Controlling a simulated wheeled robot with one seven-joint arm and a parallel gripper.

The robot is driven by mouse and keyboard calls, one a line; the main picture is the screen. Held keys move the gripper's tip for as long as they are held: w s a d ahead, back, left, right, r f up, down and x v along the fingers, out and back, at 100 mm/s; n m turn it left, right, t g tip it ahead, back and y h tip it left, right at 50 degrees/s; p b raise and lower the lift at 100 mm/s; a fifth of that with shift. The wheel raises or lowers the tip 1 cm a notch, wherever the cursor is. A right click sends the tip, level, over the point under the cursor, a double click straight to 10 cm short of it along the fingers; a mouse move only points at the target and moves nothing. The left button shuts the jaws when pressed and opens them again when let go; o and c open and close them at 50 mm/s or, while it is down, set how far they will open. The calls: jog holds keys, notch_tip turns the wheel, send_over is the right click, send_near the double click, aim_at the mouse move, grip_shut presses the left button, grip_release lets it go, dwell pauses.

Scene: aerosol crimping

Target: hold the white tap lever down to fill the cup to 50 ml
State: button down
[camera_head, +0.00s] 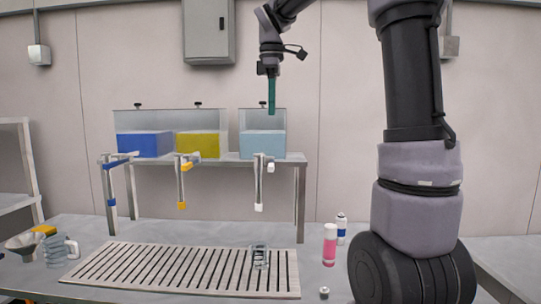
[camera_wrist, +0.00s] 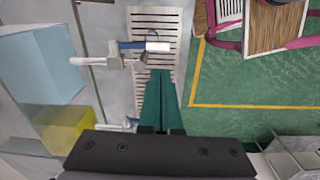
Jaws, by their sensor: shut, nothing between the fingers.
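The white tap (camera_head: 265,160) stands in front of the light-blue tank, with its white lever (camera_head: 272,167) on the right and a white-tipped spout (camera_head: 258,207) hanging down. The clear cup (camera_head: 259,257) stands on the slatted grate below the spout. Its fill level is too small to read. My gripper (camera_head: 271,110) points down above the light-blue tank and lever, apart from both, with its teal fingers shut and empty.
Blue (camera_head: 144,144), yellow (camera_head: 197,145) and light-blue (camera_head: 262,144) tanks stand on a rear shelf. Blue-lever and yellow-lever taps are left of the white tap. A pink can (camera_head: 330,245) and a blue-and-white can (camera_head: 341,229) stand right of the grate (camera_head: 190,270). A jug (camera_head: 60,251) is at left.

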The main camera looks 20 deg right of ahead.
aim_at(270, 165)
jog(key=shift+w+n, duration=0.4)
jog(key=shift+w, duration=0.05)
notch_tip(270, 165, down, 14)
jog(key=shift+r, duration=0.1)
dwell(0.4)
jog(key=shift+a, duration=0.1)
jog(key=shift+s+a+f+t+h, duration=0.1)
jog(key=shift+s+f+t+h, duration=0.15)
jog(key=shift+f+t, duration=0.5)
jog(key=shift+s+f+t+h, duration=0.25)
jog(key=shift+f+t, duration=0.4)
jog(key=shift+f, duration=0.2)
jog(key=shift+x, duration=1.2)
jog(key=shift+s+f, duration=0.2)
jog(key=shift+f, duration=0.05)
jog(key=shift+s+f, duration=0.1)
jog(key=shift+f, duration=0.05)
